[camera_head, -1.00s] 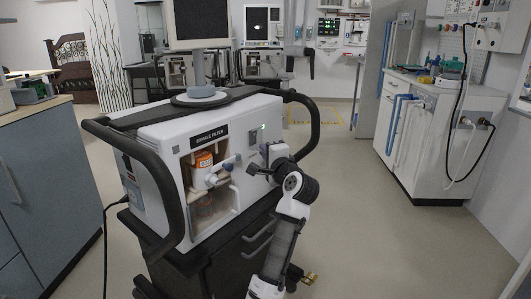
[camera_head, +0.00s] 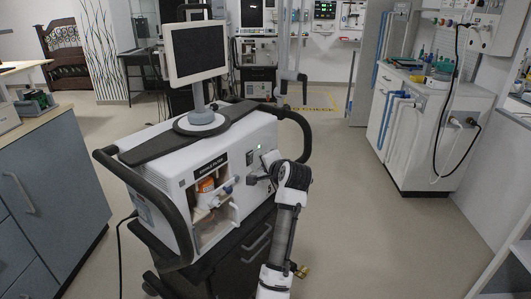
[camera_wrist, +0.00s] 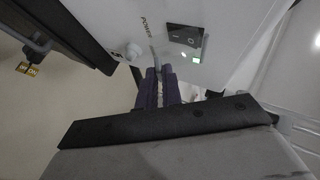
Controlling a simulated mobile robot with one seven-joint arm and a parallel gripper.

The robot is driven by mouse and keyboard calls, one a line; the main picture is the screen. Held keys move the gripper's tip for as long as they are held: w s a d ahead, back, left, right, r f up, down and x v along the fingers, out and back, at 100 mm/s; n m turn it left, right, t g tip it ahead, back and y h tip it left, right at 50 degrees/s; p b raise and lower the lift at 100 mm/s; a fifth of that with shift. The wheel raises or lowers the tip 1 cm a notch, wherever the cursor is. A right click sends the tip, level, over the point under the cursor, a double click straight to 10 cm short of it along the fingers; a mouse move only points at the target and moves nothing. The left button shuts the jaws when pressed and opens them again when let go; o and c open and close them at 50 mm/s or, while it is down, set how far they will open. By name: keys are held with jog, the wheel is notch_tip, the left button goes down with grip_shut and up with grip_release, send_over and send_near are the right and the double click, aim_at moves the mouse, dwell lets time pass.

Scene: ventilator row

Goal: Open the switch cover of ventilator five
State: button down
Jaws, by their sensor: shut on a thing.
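The nearest ventilator (camera_head: 200,150) is a white box with black handles on a dark cart; I cannot read its number. My gripper (camera_wrist: 159,74) has dark purple fingers, close together at that panel. They are shut on a narrow grey piece (camera_wrist: 153,58) below the label, which looks like part of the switch cover. The fingers hide most of it, so how far the cover stands open cannot be told. In the head view my wrist hides the contact.
A screen (camera_head: 197,50) stands on top of the ventilator. Its front compartment holds an orange-labelled filter (camera_head: 206,186). A blue-grey cabinet (camera_head: 50,190) is at left, a white counter (camera_head: 420,140) at right. Floor between ventilator and counter is clear.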

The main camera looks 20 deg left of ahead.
notch_tip(320, 180, up, 7)
jog(key=n+g+h+p, duration=0.3)
jog(key=h+p, duration=0.6)
jog(key=p, duration=0.9)
jog(key=shift+a+f+g+p, duration=0.2)
jog(key=shift+g+p, duration=0.2)
jog(key=shift+g, duration=0.2)
jog(key=shift+w, duration=0.1)
jog(key=c, duration=1.6)
grip_release()
jog(key=shift+o, duration=0.2)
